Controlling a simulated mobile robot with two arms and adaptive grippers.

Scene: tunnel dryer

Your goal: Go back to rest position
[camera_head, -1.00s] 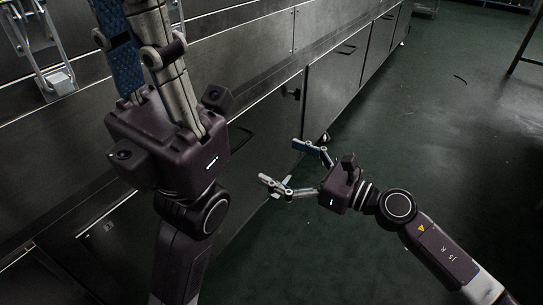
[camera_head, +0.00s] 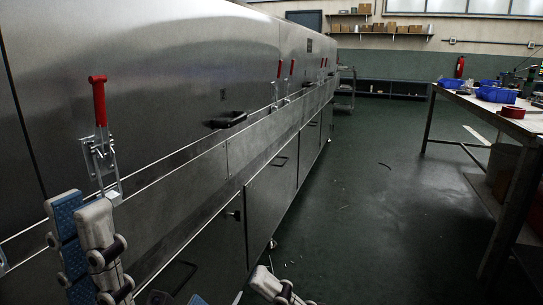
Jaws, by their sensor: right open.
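My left gripper (camera_head: 80,212) is at the lower left, in front of the steel dryer side. Its blue-padded finger and pale finger point up, close side by side; I cannot tell whether they are shut. No held object shows. The fingertips are near a clamp with a red handle (camera_head: 98,100), which stands upright; I cannot tell whether they touch it. My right gripper (camera_head: 232,291) is open at the bottom edge, with only its fingertips in view and nothing visible between them.
The steel dryer (camera_head: 180,70) runs along the left, with several red-handled clamps and black handles. A worktable (camera_head: 470,100) with blue bins stands at the right. The green floor (camera_head: 370,210) between them is mostly clear. A shelf rack (camera_head: 345,88) stands at the back.

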